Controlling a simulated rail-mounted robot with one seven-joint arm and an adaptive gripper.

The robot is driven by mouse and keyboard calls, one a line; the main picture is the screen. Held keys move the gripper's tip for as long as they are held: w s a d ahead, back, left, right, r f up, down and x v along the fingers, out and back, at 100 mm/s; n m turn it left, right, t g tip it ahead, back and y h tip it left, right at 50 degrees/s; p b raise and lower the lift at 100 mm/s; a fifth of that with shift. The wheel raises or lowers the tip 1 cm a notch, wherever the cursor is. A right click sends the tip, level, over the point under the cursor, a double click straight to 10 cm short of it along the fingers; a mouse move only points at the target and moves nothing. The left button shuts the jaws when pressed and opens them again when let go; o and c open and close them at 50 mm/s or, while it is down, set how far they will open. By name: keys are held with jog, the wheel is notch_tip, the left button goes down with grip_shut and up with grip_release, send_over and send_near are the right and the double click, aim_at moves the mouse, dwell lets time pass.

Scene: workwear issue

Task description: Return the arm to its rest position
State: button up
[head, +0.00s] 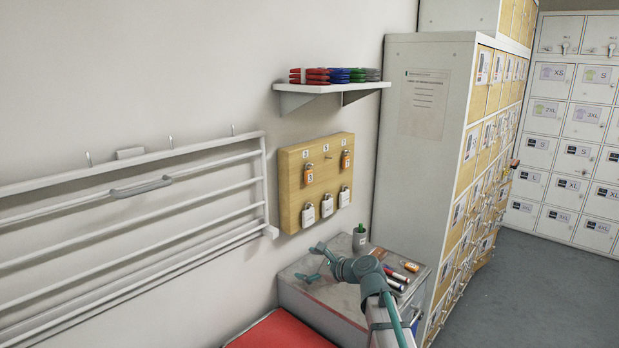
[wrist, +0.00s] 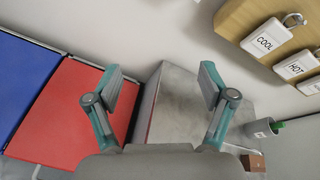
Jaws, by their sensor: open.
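My gripper (head: 315,262) is open and empty in the head view, above the grey cabinet top (head: 309,277) and below the wooden board (head: 290,190). In the wrist view its two teal-and-grey fingers (wrist: 162,82) are spread wide apart with nothing between them. The cabinet top (wrist: 184,92) and a red surface (wrist: 75,100) lie beyond them. My arm reaches in from the bottom of the head view and hides part of the cabinet.
White padlocks (head: 327,206) and orange padlocks (head: 309,173) hang on the board. A grey cup (head: 360,240) and several markers (head: 394,274) are on the cabinet. A shelf (head: 340,87) holds coloured items above. A white rack (head: 140,215) is left; tall lockers (head: 420,110) stand right.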

jog(key=s+d+f+n+g+h, duration=0.3)
jog(key=s+f+n, duration=0.3)
jog(key=f, duration=0.5)
jog(key=s+d+f+n+g+h, duration=0.2)
jog(key=s+d+f+n, duration=0.25)
jog(key=s+f, duration=0.55)
jog(key=s+d+f+n+g+h, duration=0.2)
jog(key=s+d+f+n+h, duration=0.1)
jog(key=s+d+f+n, duration=0.3)
jog(key=s+d+f+n+g+h, duration=0.2)
jog(key=s+d+f+n+h, duration=0.15)
jog(key=s+f, duration=0.45)
jog(key=s+f+g+b, duration=0.3)
jog(key=s+f+b, duration=0.2)
jog(key=s+f, duration=0.8)
notch_tip(320, 180, down, 4)
jog(key=shift+s+d+f+g+y+b, duration=0.1)
jog(key=shift+s+d+g+y+b, duration=0.15)
jog(key=shift+g+y+b, duration=0.15)
jog(key=shift+o, duration=0.3)
jog(key=s+f+g+b, duration=0.3)
jog(key=s+f, duration=0.7)
jog(key=s, duration=0.4)
jog(key=shift+s+f+b, duration=0.2)
jog(key=shift+s+b, duration=0.15)
jog(key=shift+b, duration=0.25)
jog(key=shift+o, duration=0.2)
jog(key=shift+s+f, duration=0.2)
jog(key=shift+s, duration=0.2)
jog(key=shift+w, duration=0.1)
